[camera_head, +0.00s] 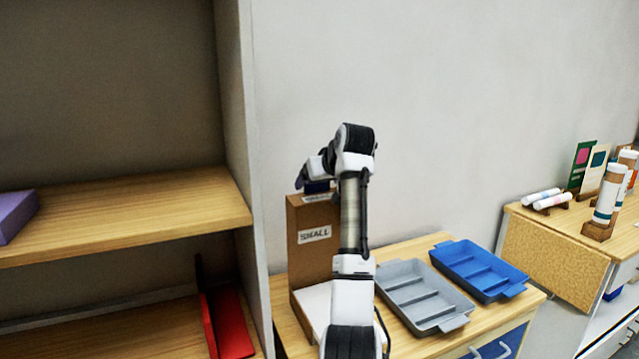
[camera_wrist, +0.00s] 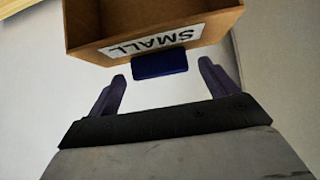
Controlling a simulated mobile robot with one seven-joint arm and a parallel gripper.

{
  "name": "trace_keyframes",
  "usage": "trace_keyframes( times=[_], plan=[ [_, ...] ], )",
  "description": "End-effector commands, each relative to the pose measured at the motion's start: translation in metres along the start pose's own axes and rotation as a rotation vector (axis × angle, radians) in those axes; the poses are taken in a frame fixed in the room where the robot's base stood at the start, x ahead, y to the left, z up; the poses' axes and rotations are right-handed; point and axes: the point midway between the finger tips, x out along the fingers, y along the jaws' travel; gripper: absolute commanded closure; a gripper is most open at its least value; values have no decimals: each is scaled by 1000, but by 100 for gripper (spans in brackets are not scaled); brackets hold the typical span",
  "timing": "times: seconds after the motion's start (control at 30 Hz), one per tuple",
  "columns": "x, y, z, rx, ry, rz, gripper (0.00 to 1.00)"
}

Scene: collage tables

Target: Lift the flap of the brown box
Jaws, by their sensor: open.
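The brown box (camera_head: 311,258) stands upright on the wooden table beside the tall shelf, with a white "SMALL" label on its front. In the wrist view, a brown box part (camera_wrist: 160,22) with a "SMALL" label is at the top, and a dark blue tab (camera_wrist: 160,64) sticks out below the label. My gripper (camera_wrist: 163,72) is open, with a purple finger on each side of the tab and apart from it. In the head view, my gripper (camera_head: 308,180) is at the top of the box, and my arm hides the box's right side.
A grey tray (camera_head: 420,295) and a blue tray (camera_head: 480,268) lie to the right on the same table (camera_head: 398,247). The tall shelf (camera_head: 243,130) stands close on the left, holding a purple box (camera_head: 14,215) and a red object (camera_head: 230,322). The wall is behind.

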Motion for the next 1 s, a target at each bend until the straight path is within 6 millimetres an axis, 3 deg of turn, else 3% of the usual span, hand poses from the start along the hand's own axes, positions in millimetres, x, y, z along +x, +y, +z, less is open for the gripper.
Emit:
trace_keyframes(
  times=[0.4,0.6,1.0],
  plan=[
    [-88,1,2,-1,6,3,15],
    [-119,1,1,0,3,2,15],
    [-130,0,0,0,1,1,15]
  ],
)
